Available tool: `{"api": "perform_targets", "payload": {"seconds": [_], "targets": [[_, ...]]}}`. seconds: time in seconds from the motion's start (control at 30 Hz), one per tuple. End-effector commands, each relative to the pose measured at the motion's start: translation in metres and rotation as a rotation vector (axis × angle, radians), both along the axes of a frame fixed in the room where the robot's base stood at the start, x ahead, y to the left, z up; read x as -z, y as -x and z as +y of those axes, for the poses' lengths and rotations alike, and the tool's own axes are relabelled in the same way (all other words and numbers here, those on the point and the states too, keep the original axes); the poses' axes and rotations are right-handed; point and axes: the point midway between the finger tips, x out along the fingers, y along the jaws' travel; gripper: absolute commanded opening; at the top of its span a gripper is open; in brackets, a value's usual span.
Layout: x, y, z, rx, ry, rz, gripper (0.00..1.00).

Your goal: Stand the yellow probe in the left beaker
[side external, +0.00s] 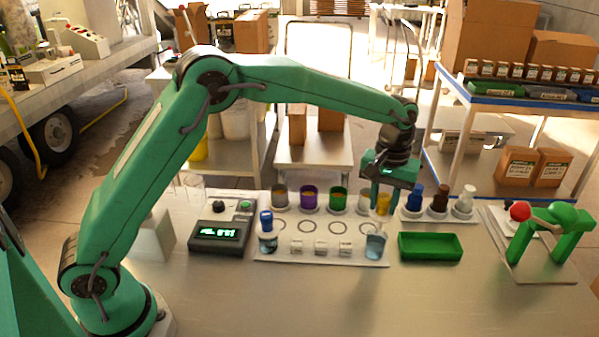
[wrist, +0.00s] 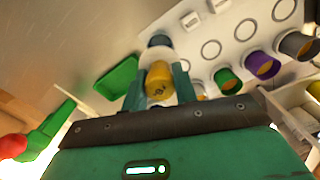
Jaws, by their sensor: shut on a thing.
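My gripper (side external: 378,196) is shut on the yellow probe (side external: 383,204) above the back right part of the white board. In the wrist view the yellow probe (wrist: 158,82) sits between both fingers of my gripper (wrist: 160,92); its lower end is hidden. The left beaker (side external: 268,242) stands at the board's left end, with a blue-capped piece (side external: 266,218) upright in it. The right beaker (side external: 375,246) stands at the board's right end, in front of and below my gripper; it also shows in the wrist view (wrist: 158,42) just beyond the yellow probe.
Coloured cups, including purple (side external: 309,198) and green (side external: 338,199), line the board's back. Small white blocks (side external: 320,248) stand between the beakers. A meter (side external: 219,236) is left, a green tray (side external: 430,247) right. Blue, brown and white bottles (side external: 440,200) stand behind the tray. The front table is clear.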

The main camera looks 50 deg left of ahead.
Motion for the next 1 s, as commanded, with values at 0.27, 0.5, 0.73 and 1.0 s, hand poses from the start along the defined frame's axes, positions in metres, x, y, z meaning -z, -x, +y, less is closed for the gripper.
{"api": "perform_targets", "payload": {"seconds": [0.27, 0.5, 0.73, 1.0], "targets": [[0.019, 0.000, 0.000, 0.000, -0.001, 0.003, 0.00], [0.037, 0.000, 0.000, 0.000, -0.001, 0.001, 0.00], [0.049, 0.000, 0.000, 0.000, 0.000, 0.000, 0.00], [0.052, 0.000, 0.000, 0.000, 0.000, 0.000, 0.00]]}}
